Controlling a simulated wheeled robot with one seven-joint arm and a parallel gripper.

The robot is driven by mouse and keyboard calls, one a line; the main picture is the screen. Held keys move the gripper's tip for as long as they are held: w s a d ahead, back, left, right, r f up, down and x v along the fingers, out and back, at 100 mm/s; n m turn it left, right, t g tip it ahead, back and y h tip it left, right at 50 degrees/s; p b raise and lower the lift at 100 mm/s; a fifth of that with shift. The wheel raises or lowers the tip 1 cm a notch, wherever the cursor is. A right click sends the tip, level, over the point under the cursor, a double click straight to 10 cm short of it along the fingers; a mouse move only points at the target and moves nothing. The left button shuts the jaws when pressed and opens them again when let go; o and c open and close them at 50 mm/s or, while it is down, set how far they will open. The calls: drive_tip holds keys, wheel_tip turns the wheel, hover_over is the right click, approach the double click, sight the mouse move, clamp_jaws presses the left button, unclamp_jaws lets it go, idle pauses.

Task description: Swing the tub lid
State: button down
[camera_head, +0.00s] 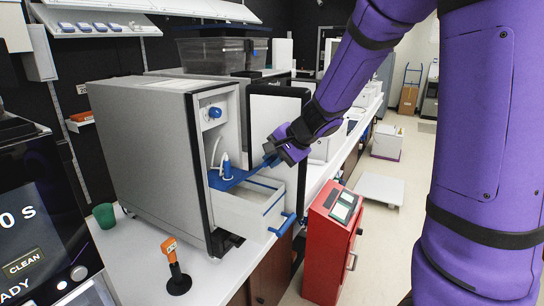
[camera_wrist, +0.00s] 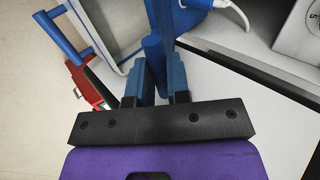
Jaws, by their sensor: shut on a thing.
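The white tub (camera_head: 262,212) is pulled out of the front of a grey machine, with a blue bar handle (camera_head: 284,226) on its front. The blue lid (camera_head: 222,182) is over the tub's inner part, and some of the tub's inside shows beside it. My gripper (camera_head: 271,160) is at the lid's outer end, above the tub. In the wrist view the blue fingers (camera_wrist: 162,88) are shut on a round blue grip (camera_wrist: 152,48) beside the lid (camera_wrist: 162,14). The tub (camera_wrist: 112,35) shows left of them. The exact lid angle is hard to tell.
The grey machine (camera_head: 150,150) stands on a white counter (camera_head: 150,250). A red cabinet (camera_head: 325,245) stands close to the tub's right. An orange-handled tamper-like tool (camera_head: 176,268) and a green cup (camera_head: 104,215) are on the counter. Floor on the right is partly clear.

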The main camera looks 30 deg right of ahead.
drive_tip(key=shift+s+d+f, duration=0.3)
drive_tip(key=shift+s+f, duration=0.1)
drive_tip(key=shift+f, duration=0.3)
drive_tip(key=shift+s+d+f, duration=0.25)
drive_tip(key=shift+s+f, duration=0.1)
drive_tip(key=shift+f, duration=0.3)
drive_tip(key=c, duration=1)
unclamp_jaws()
drive_tip(key=v, duration=1)
drive_tip(key=shift+s+r, duration=0.2)
drive_tip(key=shift+r, duration=0.15)
